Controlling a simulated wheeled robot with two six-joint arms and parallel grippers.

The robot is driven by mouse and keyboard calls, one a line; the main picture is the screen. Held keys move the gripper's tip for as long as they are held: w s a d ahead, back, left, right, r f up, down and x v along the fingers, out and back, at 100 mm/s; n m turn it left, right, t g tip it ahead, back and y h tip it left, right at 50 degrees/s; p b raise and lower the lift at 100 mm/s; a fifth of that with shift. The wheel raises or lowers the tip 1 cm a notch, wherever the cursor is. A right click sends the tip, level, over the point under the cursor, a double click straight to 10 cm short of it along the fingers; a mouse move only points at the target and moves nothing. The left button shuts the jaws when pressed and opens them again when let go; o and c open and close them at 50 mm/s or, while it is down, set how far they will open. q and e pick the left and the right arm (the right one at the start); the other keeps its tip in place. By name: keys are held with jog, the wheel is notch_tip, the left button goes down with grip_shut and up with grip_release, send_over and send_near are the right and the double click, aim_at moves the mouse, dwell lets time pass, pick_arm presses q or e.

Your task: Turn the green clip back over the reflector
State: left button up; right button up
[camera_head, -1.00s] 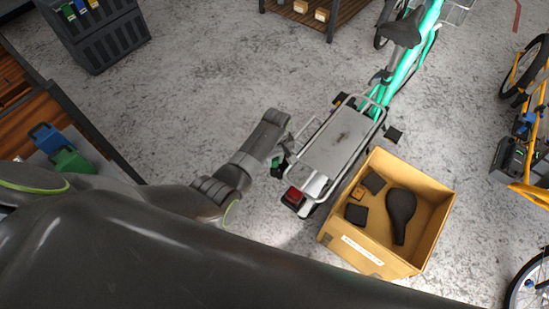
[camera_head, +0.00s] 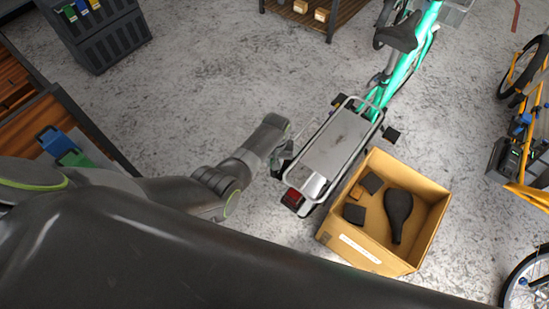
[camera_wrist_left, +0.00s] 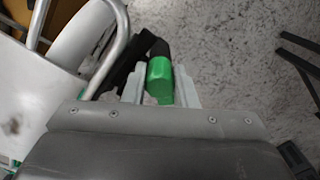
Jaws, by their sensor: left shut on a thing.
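The teal cargo bike (camera_head: 402,68) stands with its rear rack (camera_head: 338,143) toward me. The red reflector (camera_head: 292,199) is at the rack's near end, just below my left gripper (camera_head: 281,161) in the head view. In the left wrist view, the green clip (camera_wrist_left: 160,81) sits between the fingers of my left gripper (camera_wrist_left: 158,88), which is shut on it. A black arm or bar runs up behind the clip. The clip is hidden in the head view. The reflector cannot be made out in the left wrist view. My right gripper is out of view.
A cardboard box (camera_head: 367,255) with a black saddle (camera_head: 398,214) and small dark parts stands right of the rack. A wooden bench with blue and green bins (camera_head: 54,140) is at left. An orange bike (camera_head: 526,170) is at right.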

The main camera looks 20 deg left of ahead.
pick_arm(q)
jog(key=m+p, duration=0.1)
jog(key=m, duration=0.5)
jog(key=shift+w+r+m+p, duration=0.15)
jog(key=shift+m+p, duration=0.15)
jog(key=shift+p, duration=0.05)
jog(key=m, duration=0.3)
jog(key=shift+m+p, duration=0.3)
jog(key=shift+m, duration=0.1)
jog(key=shift+o, duration=0.3)
jog(key=shift+m, duration=0.7)
jog(key=shift+d, duration=0.1)
jog(key=o, duration=0.8)
jog(key=shift+o, duration=0.6)
